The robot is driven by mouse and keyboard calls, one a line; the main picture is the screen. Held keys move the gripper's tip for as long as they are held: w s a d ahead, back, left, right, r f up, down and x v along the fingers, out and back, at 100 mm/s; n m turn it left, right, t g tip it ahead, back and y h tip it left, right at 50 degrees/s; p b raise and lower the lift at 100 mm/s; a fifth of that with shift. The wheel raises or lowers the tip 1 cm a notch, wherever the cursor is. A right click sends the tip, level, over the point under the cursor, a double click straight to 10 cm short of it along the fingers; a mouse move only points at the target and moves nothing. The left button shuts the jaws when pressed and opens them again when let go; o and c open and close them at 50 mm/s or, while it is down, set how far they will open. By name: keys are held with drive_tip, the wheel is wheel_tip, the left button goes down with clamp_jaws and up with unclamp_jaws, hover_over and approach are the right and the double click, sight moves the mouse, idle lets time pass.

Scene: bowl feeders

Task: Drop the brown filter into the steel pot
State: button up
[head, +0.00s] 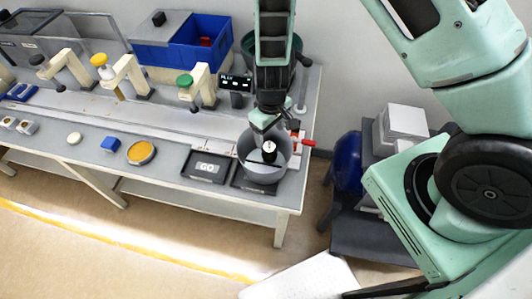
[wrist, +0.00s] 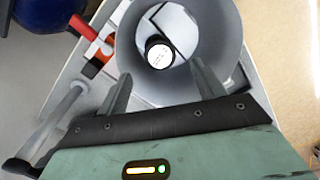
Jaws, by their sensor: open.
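The steel pot (head: 247,168) stands at the right end of the long bench. In the wrist view its wide grey wall (wrist: 222,42) surrounds a shiny inside. A small dark cylinder with a white printed top (wrist: 159,53), apparently the filter, shows within the pot's opening. It also shows in the head view (head: 269,146). Its colour looks nearly black, and I cannot tell whether it touches the pot's bottom. My gripper (head: 265,127) is above the pot, pointing down. In the wrist view its fingers (wrist: 160,76) are apart with nothing clamped between them.
A red-handled fitting (head: 303,141) is just right of the pot. A black GO panel (head: 204,166) lies to its left. Several cream dispensers (head: 125,75), a blue bin (head: 200,42) and an orange-filled dish (head: 141,152) are further left. A blue drum (head: 348,160) stands right of the bench.

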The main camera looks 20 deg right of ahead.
drive_tip(key=shift+d, duration=0.1)
wheel_tip(320, 180, up, 18)
drive_tip(key=b, duration=0.1)
drive_tip(key=shift+f, duration=0.25)
idle(0.4)
drive_tip(key=s+a+n+b, duration=0.1)
drive_tip(key=s+a+b, duration=0.2)
drive_tip(key=s, duration=0.7)
drive_tip(key=s+a+n+b, duration=0.2)
drive_tip(key=s+b, duration=0.4)
drive_tip(key=s, duration=0.4)
drive_tip(key=shift+a+f+y, duration=0.3)
drive_tip(key=shift+a+f, duration=0.15)
drive_tip(key=shift+a, duration=0.3)
drive_tip(key=shift+w, duration=0.1)
